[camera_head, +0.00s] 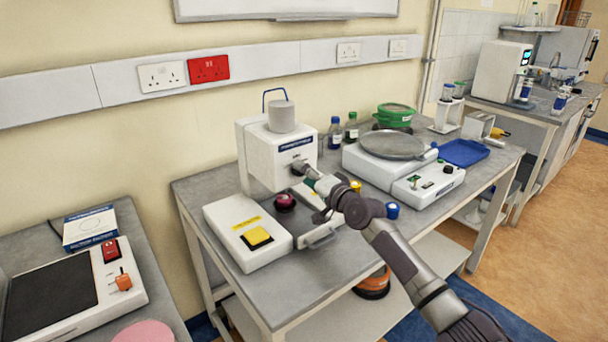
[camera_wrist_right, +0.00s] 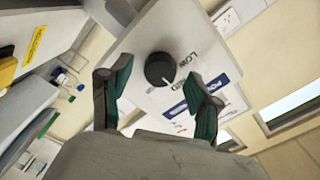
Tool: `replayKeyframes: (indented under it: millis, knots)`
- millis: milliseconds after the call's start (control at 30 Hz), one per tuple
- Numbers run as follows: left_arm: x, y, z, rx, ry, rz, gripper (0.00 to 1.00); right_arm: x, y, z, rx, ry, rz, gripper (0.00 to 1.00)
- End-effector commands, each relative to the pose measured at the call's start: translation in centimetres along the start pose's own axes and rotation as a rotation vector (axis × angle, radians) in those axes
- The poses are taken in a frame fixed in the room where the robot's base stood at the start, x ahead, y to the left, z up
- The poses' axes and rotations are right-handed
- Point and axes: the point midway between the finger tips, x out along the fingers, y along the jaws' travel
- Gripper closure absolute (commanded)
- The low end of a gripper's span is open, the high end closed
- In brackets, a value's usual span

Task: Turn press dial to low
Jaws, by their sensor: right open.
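The press (camera_head: 275,150) is a white boxy head with a grey cylinder on top, standing at the left part of the grey bench. Its black round dial (camera_wrist_right: 160,68) shows in the right wrist view, with the word LOW printed to its right. The dial's white mark points down-right, towards other lettering that is partly hidden by a finger. My right gripper (camera_head: 309,177) is close in front of the press face. In the right wrist view its fingers are open, one on each side of the dial, and I cannot tell whether they touch it. My left gripper is not in view.
A white unit with a yellow button (camera_head: 257,238) and a dark red knob (camera_head: 285,201) sit below the press. A hotplate-like device (camera_head: 375,165), bottles (camera_head: 335,133) and a blue tray (camera_head: 463,153) stand to the right.

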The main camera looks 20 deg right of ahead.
Motion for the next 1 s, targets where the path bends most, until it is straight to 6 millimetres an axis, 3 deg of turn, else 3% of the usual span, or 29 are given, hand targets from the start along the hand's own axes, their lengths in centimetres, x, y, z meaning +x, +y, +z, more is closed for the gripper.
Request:
replayKeyframes:
  millis: [400,767,1000]
  knots:
    - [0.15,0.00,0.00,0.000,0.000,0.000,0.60,0.89,0.01,-0.02,-0.001,0.000,0.001,0.38]
    - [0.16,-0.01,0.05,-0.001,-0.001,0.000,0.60,0.87,0.02,-0.02,-0.001,0.000,0.001,0.98]
    - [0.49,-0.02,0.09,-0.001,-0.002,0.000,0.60,0.86,0.13,0.02,-0.021,0.000,0.001,0.98]
